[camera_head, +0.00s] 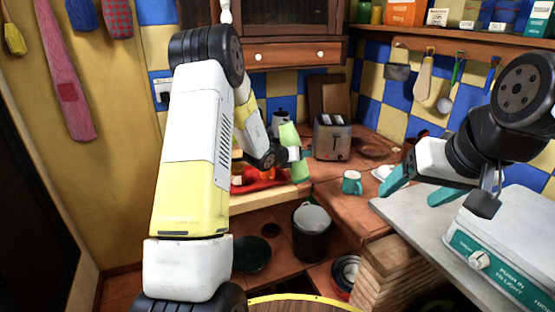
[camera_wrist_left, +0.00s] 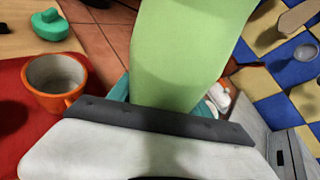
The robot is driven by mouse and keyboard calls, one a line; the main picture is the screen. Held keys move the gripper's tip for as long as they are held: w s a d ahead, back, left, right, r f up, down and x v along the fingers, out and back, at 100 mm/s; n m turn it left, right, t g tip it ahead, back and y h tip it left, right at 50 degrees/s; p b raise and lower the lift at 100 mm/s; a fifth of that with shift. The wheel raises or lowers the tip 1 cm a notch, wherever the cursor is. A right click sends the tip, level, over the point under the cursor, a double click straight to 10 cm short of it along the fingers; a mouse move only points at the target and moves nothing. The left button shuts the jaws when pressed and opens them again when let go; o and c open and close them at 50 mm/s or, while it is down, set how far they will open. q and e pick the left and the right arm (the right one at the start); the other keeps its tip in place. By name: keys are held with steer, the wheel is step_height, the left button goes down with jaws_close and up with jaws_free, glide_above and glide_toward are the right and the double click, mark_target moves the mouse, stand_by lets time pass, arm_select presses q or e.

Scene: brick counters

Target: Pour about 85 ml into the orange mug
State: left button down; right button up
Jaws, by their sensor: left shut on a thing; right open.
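My left gripper (camera_head: 300,154) is shut on a light green container (camera_head: 289,138) and holds it near the back counter, leaning a little. The container (camera_wrist_left: 190,50) fills the upper middle of the left wrist view; its opening and contents cannot be seen. The orange mug (camera_wrist_left: 68,103) stands upright on a red mat, left of the container in that view and apart from it. Its inside looks grey and no liquid shows. In the head view the orange mug (camera_head: 267,174) is small, beside the left gripper. My right gripper (camera_head: 418,188) is open and empty at the right.
The red mat (camera_head: 254,186) lies on the counter. A toaster (camera_head: 332,137) stands behind, right of the green container. A teal mug (camera_head: 351,182) stands on the counter to the right. A white-topped appliance (camera_head: 515,225) lies below my right gripper.

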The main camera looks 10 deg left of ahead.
arm_select(q)
steer(key=shift+w+a+r+m+y, duration=0.1)
steer(key=shift+r+m+y, duration=0.2)
steer(key=shift+r+m, duration=0.4)
steer(key=shift+w+a+f+m+t+y, duration=0.1)
steer(key=shift+w+a+m+t+y, duration=0.05)
steer(key=shift+a+m+t+y, duration=0.35)
steer(key=shift+d, duration=0.1)
stand_by(1.0)
